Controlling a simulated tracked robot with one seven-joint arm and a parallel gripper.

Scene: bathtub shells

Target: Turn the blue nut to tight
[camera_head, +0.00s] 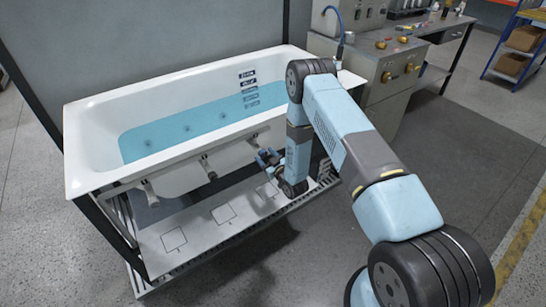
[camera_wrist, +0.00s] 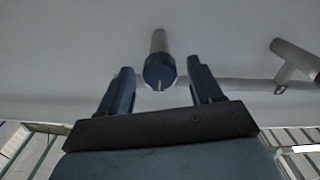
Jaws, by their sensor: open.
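The blue nut (camera_wrist: 159,71) sits on the end of a grey pipe stub (camera_wrist: 158,42) under the tub, in the middle of the wrist view. A small pale mark shows on its lower face. My gripper (camera_wrist: 161,66) is open, with one finger to the left of the nut and one to the right. A gap shows between each finger and the nut; I cannot tell how deep the nut lies between them. In the head view my gripper (camera_head: 266,158) is at the tub's front underside, and the nut there is not clearly visible.
The white bathtub (camera_head: 95,135) holds blue water and rests on a dark frame. A second pipe stub (camera_wrist: 296,58) is to the right in the wrist view, joined by a thin pipe (camera_wrist: 240,84). A pale lower platform (camera_head: 190,240) lies beneath. A workbench (camera_head: 385,75) stands behind right.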

